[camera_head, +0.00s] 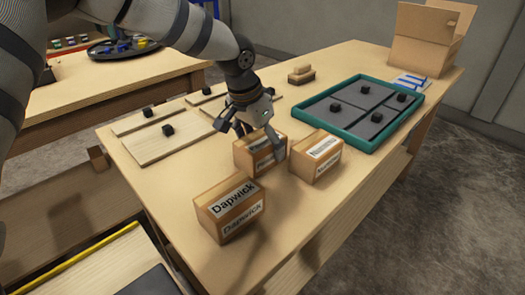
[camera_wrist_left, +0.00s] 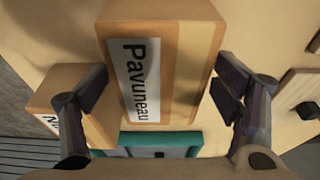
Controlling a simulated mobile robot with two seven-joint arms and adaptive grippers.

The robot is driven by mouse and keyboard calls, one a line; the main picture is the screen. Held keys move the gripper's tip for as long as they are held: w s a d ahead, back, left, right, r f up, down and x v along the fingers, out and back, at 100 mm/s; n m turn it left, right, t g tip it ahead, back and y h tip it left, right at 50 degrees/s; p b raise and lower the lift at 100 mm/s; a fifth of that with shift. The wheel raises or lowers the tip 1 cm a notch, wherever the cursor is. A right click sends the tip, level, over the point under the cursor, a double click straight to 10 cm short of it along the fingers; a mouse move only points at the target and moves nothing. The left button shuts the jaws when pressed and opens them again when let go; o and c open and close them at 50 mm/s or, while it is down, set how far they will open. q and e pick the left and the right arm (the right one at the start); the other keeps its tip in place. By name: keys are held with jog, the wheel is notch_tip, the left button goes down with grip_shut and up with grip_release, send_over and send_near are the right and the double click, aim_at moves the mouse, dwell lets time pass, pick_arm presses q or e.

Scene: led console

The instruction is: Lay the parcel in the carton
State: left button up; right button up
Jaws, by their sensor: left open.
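Three brown parcels with white name labels stand on the wooden table. The middle parcel (camera_head: 258,160) reads "Pavuneau" in the left wrist view (camera_wrist_left: 140,75). The "Dapwick" parcel (camera_head: 230,208) stands nearer the front, and another parcel (camera_head: 316,158) stands to the right. My left gripper (camera_head: 251,136) is open over the middle parcel, with one finger on either side of it. In the left wrist view the fingers (camera_wrist_left: 160,98) straddle that parcel; contact cannot be told. The open carton (camera_head: 425,52) stands at the table's far right corner, its inside hidden. My right gripper is not in view.
A teal-rimmed tray (camera_head: 352,146) with grey panels and black knobs lies right of the parcels. Wooden boards (camera_head: 160,142) with black knobs lie at the left. Small wooden blocks (camera_head: 301,75) and a blue-and-white sheet (camera_head: 410,82) lie towards the back.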

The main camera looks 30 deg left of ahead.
pick_arm(q)
jog(key=x, duration=0.2)
jog(key=shift+w+f, duration=0.1)
jog(key=shift+f, duration=0.25)
jog(key=shift+f, duration=0.2)
jog(key=shift+c, duration=0.2)
jog(key=c, duration=1.7)
